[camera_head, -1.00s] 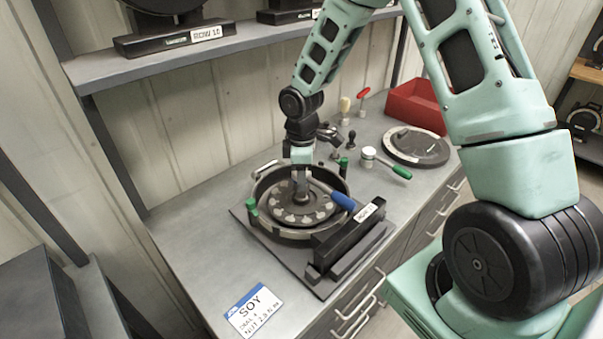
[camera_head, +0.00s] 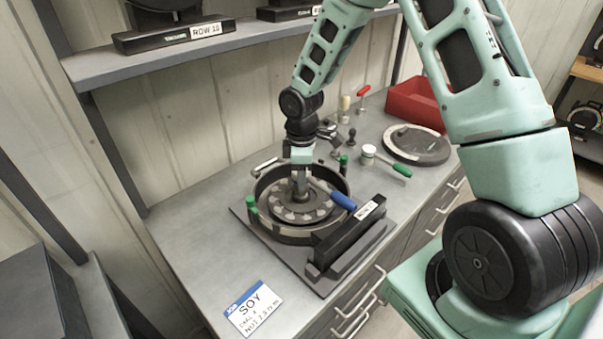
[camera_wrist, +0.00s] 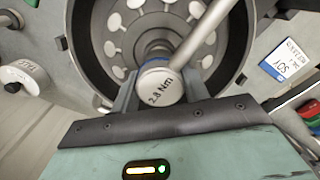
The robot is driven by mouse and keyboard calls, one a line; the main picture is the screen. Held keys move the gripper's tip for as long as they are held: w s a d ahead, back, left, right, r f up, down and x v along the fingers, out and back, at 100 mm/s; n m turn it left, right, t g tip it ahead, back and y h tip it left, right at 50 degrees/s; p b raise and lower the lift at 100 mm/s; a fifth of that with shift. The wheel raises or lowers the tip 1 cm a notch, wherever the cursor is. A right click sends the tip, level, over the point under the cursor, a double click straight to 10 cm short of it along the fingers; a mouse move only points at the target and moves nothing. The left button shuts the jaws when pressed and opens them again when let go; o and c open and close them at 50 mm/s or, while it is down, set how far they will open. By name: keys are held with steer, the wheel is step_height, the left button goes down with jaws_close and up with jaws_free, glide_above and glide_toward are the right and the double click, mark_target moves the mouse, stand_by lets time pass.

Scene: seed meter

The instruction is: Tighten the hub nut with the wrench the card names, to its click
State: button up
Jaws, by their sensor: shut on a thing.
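The seed meter (camera_head: 259,222) lies open on the bench, a round dark housing with a seed disc inside. My gripper (camera_head: 299,187) points down over its centre. The gripper is shut on the head of the blue-handled wrench (camera_head: 342,201). In the wrist view the wrench's pale round head (camera_wrist: 160,87) reads 2.8 Nm and sits between the fingers, with its shaft running to the upper right. The head hides the hub nut, with a blue ring just behind it. The white card (camera_head: 254,308) reads SOY and has a nut line, which seems to give 2.8 Nm.
A green-handled wrench (camera_head: 386,163) lies behind the meter. A red-handled tool (camera_head: 362,94), a round dark cover (camera_head: 416,145) and a red bin (camera_head: 415,104) are farther back. A black block (camera_head: 349,240) stands at the meter's front right.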

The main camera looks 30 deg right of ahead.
steer(key=shift+f, duration=0.7)
stand_by(1.2)
steer(key=o, duration=1.9)
steer(key=shift+o, duration=0.2)
